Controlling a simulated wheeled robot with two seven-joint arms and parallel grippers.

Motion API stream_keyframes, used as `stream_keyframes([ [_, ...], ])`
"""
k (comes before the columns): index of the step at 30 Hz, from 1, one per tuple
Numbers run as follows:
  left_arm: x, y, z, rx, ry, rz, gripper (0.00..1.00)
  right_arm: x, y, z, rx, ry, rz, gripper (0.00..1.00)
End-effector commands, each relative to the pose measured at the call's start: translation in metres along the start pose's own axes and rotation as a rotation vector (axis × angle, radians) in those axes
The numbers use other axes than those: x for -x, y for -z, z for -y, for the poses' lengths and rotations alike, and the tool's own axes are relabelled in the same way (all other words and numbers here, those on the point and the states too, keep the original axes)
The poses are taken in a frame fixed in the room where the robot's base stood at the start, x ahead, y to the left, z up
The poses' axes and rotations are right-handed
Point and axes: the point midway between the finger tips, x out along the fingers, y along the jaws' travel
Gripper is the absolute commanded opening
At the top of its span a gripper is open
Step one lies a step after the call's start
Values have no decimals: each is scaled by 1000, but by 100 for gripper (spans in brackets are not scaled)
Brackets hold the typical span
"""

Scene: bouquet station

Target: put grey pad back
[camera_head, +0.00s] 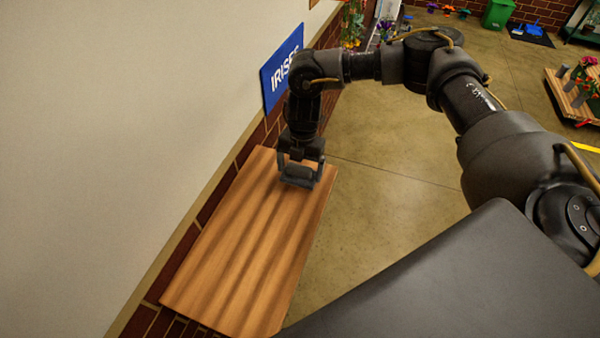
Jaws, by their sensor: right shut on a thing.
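My right gripper (300,180) points down over the far end of a wooden shelf (240,250). It is shut on a small dark grey block, the grey pad (299,172), which sits between its fingers. The pad is at or just above the wood; I cannot tell whether it touches. My left gripper is not in view.
A blue sign reading IRISES (283,68) hangs on the wall just behind my right arm. The near part of the shelf is bare. A wooden stand with flowers (575,95) and a green bin (497,14) are far off across open floor.

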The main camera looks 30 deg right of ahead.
Motion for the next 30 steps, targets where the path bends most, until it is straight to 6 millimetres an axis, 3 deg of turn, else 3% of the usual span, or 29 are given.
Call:
stream_keyframes([
  [5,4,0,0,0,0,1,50,-24,-2,1,0,2,-2,72],
  [14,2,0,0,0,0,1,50,-27,-3,1,1,2,-2,72],
  [15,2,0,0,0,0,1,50,-27,-3,1,1,1,-1,94],
  [17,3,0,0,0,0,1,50,-27,-3,1,1,2,-1,100],
  [25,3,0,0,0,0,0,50,-24,-3,1,1,1,-1,100],
  [30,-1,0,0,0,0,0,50,-2,-4,0,3,-3,0,100],
])
